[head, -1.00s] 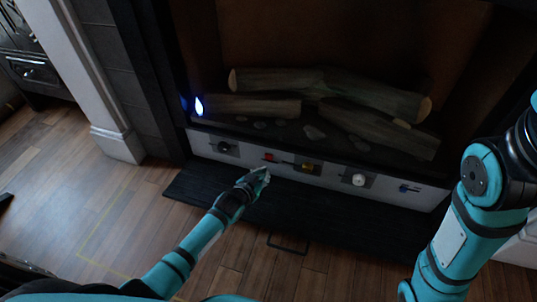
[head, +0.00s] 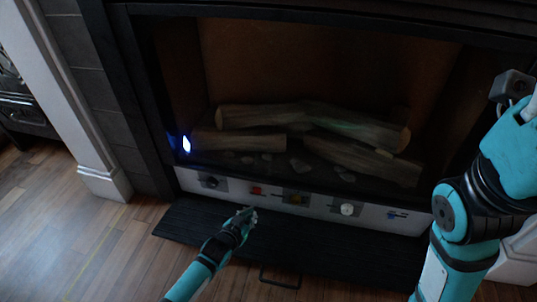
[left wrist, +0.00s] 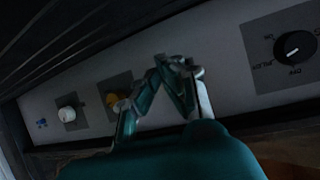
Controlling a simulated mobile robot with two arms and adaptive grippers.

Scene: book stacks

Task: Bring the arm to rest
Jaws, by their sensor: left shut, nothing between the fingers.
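My left arm comes in from the bottom of the head view. Its gripper (head: 250,211) is just in front of and below the fireplace's white control panel (head: 325,207), near the red button (head: 256,190). In the left wrist view, the left gripper's fingertips (left wrist: 177,63) are together with nothing between them. My right arm (head: 455,225) is bent at the right side of the head view. Its gripper fingers do not show.
The panel bears a black knob (head: 210,182), a yellow knob (head: 297,197), a white knob (head: 346,209) and a blue switch (head: 397,215). Logs (head: 262,117) lie in the fireplace, with a small blue flame (head: 186,144) at left. A black ledge (head: 185,222) juts out below. Open wooden floor (head: 60,235) is at left.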

